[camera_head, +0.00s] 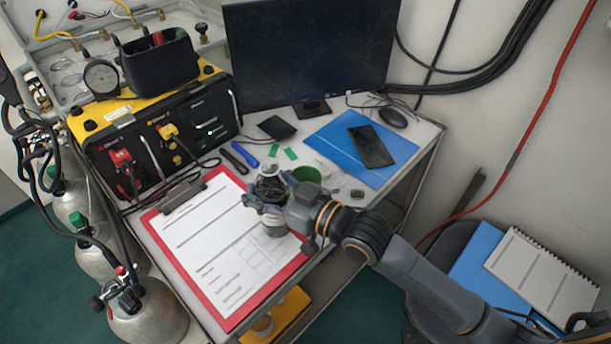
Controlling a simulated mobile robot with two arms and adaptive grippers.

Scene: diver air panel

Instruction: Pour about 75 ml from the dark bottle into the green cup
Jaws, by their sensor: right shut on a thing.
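My right gripper (264,204) is shut on the dark bottle (272,186), which shows above and below the fingers. The bottle looks roughly upright over the right part of the clipboard; I cannot tell whether its base touches the surface. The gripper hides its middle. The green cup (308,175) stands on the table just right of and behind the bottle, apart from it, partly covered by my right wrist. Its inside is hard to make out. My left gripper is not in view.
A red clipboard (155,226) with paper lies in front. A blue folder (335,138) bears a phone (371,146). Behind stand a monitor (310,50) and a yellow-black air panel (105,160). Pens and small green pieces (290,153) lie near the cup.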

